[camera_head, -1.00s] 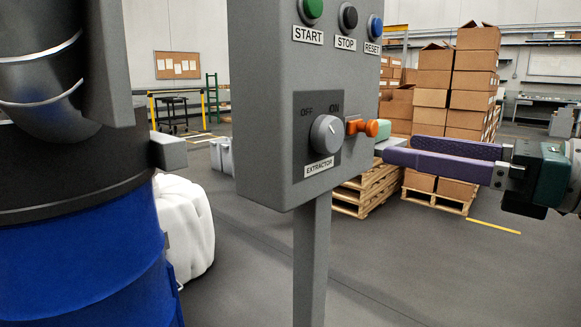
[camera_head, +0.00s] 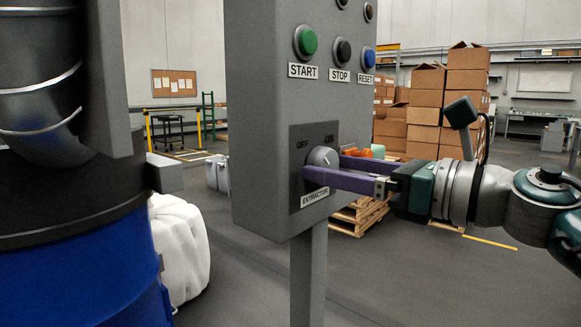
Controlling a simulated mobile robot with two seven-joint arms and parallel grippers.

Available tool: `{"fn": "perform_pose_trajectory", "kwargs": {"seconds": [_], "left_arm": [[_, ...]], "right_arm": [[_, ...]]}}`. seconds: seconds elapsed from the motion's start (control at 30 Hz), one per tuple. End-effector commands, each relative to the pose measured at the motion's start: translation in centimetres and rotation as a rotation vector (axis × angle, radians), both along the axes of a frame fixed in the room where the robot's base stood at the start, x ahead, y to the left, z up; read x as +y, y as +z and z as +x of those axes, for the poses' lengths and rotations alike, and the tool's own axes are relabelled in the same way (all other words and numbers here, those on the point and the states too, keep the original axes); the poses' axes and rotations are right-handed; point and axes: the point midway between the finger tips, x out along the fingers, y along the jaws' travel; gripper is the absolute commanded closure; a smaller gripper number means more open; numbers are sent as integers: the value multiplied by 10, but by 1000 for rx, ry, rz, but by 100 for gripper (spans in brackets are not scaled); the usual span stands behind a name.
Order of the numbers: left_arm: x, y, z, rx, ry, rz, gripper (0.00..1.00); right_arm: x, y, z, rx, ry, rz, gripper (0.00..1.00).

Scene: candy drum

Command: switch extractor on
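The extractor knob (camera_head: 321,156) is a round grey dial on a dark plate low on the grey control box (camera_head: 262,120). OFF is printed at its upper left and ON at its upper right. Its white pointer mark points roughly upward; its exact setting is hard to read. My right gripper (camera_head: 325,165) comes in from the right with purple fingers spread. The near finger crosses in front of the knob's lower part; the far finger reaches its right side. I cannot tell whether they touch it. My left gripper is not identifiable.
START (camera_head: 306,42), STOP (camera_head: 341,50) and RESET (camera_head: 368,58) buttons sit above the knob. A blue drum (camera_head: 80,265) stands at left, with a white sack (camera_head: 181,250) behind. Stacked cartons (camera_head: 465,90) stand farther back.

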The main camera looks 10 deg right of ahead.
Motion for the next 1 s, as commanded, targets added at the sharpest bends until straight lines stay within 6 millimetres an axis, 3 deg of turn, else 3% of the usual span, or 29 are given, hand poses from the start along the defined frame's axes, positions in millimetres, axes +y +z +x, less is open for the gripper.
{"fn": "perform_pose_trajectory", "kwargs": {"seconds": [0.07, 0.7, 1.0], "left_arm": [[-1, 0, 0, 0, 2, -3, 50], [-1, 0, 0, 1, 1, -2, 50], [1, 2, 0, 1, -4, 5, 50]], "right_arm": [[0, 0, 0, 0, 0, 0, 22], [0, 0, 0, 0, 0, 0, 93], [-1, 1, 0, 25, 0, 30, 93]]}}
